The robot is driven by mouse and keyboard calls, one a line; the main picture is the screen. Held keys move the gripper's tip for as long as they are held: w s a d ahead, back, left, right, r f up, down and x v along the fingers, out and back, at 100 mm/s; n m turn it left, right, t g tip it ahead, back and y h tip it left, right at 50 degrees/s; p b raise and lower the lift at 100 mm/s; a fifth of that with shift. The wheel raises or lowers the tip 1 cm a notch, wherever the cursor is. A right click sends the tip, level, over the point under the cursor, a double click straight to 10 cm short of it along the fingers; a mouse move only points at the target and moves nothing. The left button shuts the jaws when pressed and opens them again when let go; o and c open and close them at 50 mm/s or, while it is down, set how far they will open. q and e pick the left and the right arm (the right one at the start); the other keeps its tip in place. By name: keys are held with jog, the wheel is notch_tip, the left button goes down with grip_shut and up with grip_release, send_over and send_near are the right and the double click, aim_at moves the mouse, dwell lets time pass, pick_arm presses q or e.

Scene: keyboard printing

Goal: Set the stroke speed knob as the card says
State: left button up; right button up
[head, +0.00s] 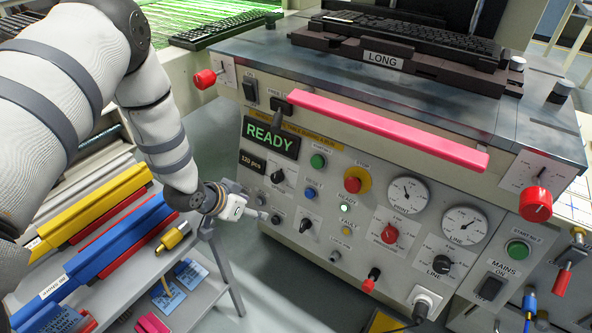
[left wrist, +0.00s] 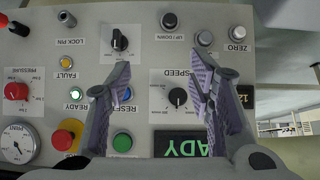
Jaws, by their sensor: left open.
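The speed knob (head: 278,175) is a small black knob on a white scale plate, below the READY display on the machine's front panel. In the left wrist view, which is upside down, the speed knob (left wrist: 178,97) lies between my spread fingers, with the word SPEED beside it. Its exact setting is too small to read. My left gripper (head: 254,202) is open and empty, in front of the panel to the lower left of the knob. Its fingers also show in the left wrist view (left wrist: 163,65). I cannot make out a card with a speed setting. My right gripper is out of view.
Close to the knob are a blue reset button (head: 310,193), a green button (head: 318,161) and another black knob (head: 306,226). A pink bar (head: 385,130) juts out above the panel. A shelf with coloured bars (head: 120,240) stands at left.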

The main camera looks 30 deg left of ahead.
pick_arm(q)
jog(key=t, duration=0.2)
send_near(274, 179)
jog(key=b+x, duration=0.3)
jog(key=x, duration=0.4)
jog(key=shift+w+d+f, duration=0.1)
jog(key=shift+w+f, duration=0.05)
jog(key=shift+f, duration=0.25)
jog(key=shift+w+f, duration=0.2)
jog(key=shift+w, duration=0.3)
grip_shut()
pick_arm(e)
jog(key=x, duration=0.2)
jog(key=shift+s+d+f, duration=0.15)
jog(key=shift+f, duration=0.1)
